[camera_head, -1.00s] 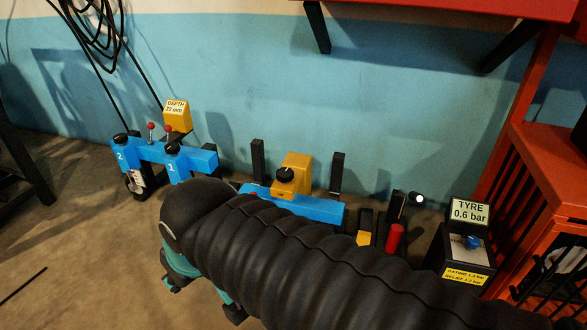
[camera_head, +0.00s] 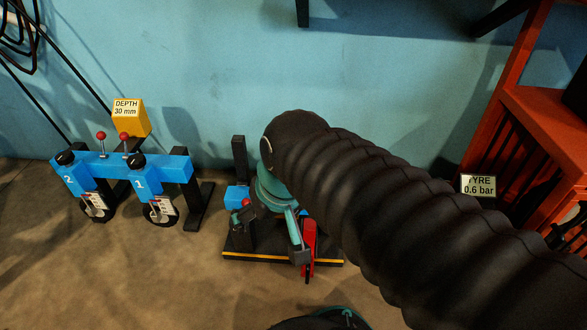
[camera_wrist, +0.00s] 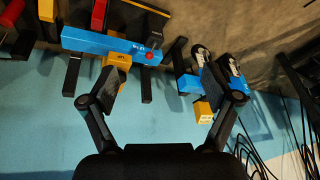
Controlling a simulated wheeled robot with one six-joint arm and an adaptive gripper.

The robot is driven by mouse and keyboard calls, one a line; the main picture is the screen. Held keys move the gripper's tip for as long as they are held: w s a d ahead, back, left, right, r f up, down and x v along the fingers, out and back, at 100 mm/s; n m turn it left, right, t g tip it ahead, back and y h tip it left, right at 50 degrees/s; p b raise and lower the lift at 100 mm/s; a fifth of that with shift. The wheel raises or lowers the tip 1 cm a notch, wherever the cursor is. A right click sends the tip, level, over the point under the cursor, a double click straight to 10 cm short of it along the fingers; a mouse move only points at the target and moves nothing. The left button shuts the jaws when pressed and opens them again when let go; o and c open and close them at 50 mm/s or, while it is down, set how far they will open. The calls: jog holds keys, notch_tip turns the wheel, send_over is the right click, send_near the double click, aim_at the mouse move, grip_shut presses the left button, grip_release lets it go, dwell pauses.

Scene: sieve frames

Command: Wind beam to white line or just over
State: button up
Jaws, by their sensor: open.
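The blue beam (camera_wrist: 98,42) shows in the wrist view at the upper left. It carries a yellow block (camera_wrist: 116,62) and a red knob (camera_wrist: 150,57) near its right end. In the head view my arm hides most of it; a blue piece (camera_head: 237,196) shows on its black stand. My gripper (camera_wrist: 166,80) is open and empty in the wrist view, its fingers spread wide. The left finger overlaps the beam's yellow block in the picture; I cannot tell whether they touch. In the head view my gripper (camera_head: 292,232) hangs before the stand. I cannot make out a white line.
A blue frame (camera_head: 105,165) with units 1 and 2, red-tipped levers and a yellow depth sign (camera_head: 127,110) stands at left. A tyre sign (camera_head: 479,187) and a red rack (camera_head: 545,150) are at right. Cables hang by the wall.

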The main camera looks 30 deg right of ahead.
jog(key=w+d+f+m+g+y+p, duration=0.1)
jog(key=w+d+f+m+g+y, duration=0.1)
jog(key=w+d+f+m+y, duration=0.35)
jog(key=w+d+f+m+g+y, duration=0.1)
jog(key=w+d+f+m+y, duration=0.2)
jog(key=w+m, duration=0.45)
jog(key=w+d+f+m+t+y, duration=0.25)
jog(key=d+f+m+t, duration=0.3)
jog(key=d, duration=0.35)
jog(key=w+d+f+m+t+y, duration=0.25)
jog(key=d+f+m+t, duration=0.3)
jog(key=d, duration=0.35)
jog(key=shift+m+g, duration=0.3)
jog(key=shift+g, duration=0.1)
jog(key=x, duration=1.3)
jog(key=shift+w+f, duration=0.15)
jog(key=shift+w, duration=0.15)
jog(key=c, duration=1.2)
